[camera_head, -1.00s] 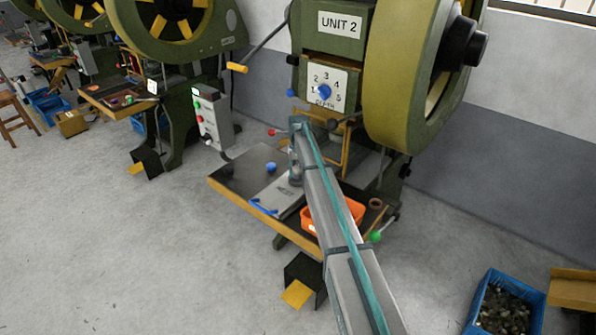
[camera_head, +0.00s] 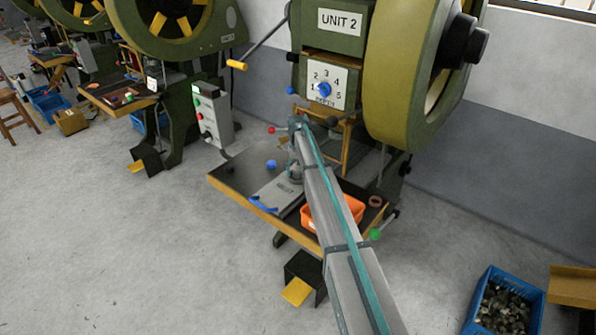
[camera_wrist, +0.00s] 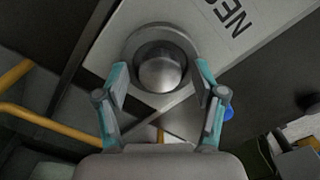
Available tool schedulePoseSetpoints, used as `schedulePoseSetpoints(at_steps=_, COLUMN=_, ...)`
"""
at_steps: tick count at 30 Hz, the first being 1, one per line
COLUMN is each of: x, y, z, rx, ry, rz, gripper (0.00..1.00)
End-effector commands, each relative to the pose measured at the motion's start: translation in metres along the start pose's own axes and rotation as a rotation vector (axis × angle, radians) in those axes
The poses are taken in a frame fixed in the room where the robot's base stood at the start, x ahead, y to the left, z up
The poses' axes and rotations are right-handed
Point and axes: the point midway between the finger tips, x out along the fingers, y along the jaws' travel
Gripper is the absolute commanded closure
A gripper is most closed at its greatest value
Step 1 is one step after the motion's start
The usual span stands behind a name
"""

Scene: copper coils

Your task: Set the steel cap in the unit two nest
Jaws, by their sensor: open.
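In the wrist view a shiny, domed steel cap (camera_wrist: 160,71) sits inside the round grey ring of the nest (camera_wrist: 187,38), on the pale plate marked NEST (camera_wrist: 240,47). My gripper (camera_wrist: 160,92) is open, with one teal-padded finger on each side of the cap and visible gaps between the fingers and the cap. In the head view my gripper (camera_head: 295,172) is low over the plate (camera_head: 275,194) on the unit 2 bench and hides most of the nest and the cap there. Whether the cap is fully seated I cannot tell.
An orange bin (camera_head: 351,208) stands right of the plate, with a copper-coloured ring (camera_head: 375,201) beyond it. A blue knob (camera_head: 271,164) and blue handle (camera_head: 262,204) are near the plate. The press (camera_head: 333,45) rises behind. Yellow rails (camera_wrist: 45,124) show at left in the wrist view.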

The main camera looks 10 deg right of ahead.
Motion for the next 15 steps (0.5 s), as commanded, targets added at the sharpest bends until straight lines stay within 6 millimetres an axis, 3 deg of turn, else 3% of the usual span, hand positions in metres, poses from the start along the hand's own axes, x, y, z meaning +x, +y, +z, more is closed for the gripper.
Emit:
schedulePoseSetpoints(at_steps=8, x=-0.019, y=0.000, z=0.000, rx=0.000, ry=0.001, rz=0.000, gripper=0.31)
schedulePoseSetpoints(at_steps=15, x=-0.065, y=0.000, z=-0.001, rx=0.000, ry=0.002, rz=0.000, gripper=0.31)
